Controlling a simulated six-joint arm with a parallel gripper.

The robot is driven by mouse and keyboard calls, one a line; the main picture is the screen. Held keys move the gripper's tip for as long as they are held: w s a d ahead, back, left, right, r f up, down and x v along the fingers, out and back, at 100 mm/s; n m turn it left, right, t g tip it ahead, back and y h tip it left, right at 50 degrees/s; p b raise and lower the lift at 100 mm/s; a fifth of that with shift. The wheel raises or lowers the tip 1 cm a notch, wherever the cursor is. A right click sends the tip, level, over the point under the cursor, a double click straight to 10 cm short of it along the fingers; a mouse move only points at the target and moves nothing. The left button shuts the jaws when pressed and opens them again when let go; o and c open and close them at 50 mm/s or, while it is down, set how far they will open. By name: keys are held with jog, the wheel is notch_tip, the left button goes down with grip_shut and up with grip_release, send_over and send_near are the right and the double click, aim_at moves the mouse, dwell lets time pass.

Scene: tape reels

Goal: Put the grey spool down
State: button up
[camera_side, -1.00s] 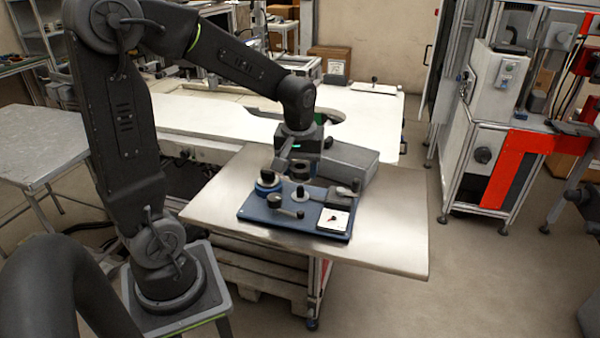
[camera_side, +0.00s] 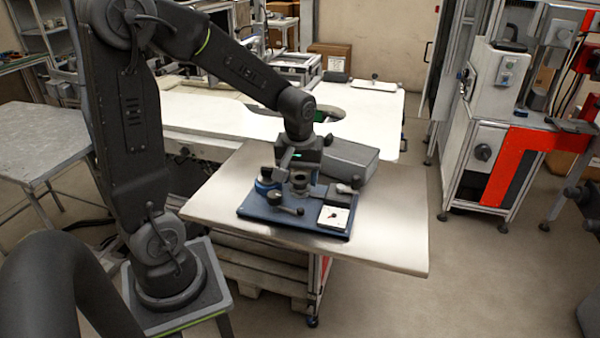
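The dark grey spool (camera_side: 300,179) is small in the side view. It sits between the fingers of my gripper (camera_side: 298,176), which looks shut on it. The gripper points down over the blue board (camera_side: 262,213), and the spool is low, at the light-coloured seat in the board's back middle. I cannot tell whether it touches the seat. A blue spool (camera_side: 266,187) with a dark top stands just left of it, at the board's back left corner.
The board carries a dark lever with a knob (camera_side: 285,205), a white-faced meter (camera_side: 333,217) and a dark block at the right. A grey box (camera_side: 350,162) stands close behind on the metal table (camera_side: 390,240). The table's right and front are clear.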

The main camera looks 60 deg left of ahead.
jog(key=o, duration=0.3)
jog(key=shift+o, duration=0.2)
notch_tip(320, 180, up, 12)
jog(key=d, duration=0.1)
jog(key=s+d+f+m+t+h, duration=0.1)
jog(key=s+d+m+t, duration=0.3)
jog(key=s+d+m, duration=0.6)
jog(key=shift+s+d+m+t, duration=0.35)
jog(key=shift+s+d, duration=0.2)
jog(key=shift+d, duration=0.25)
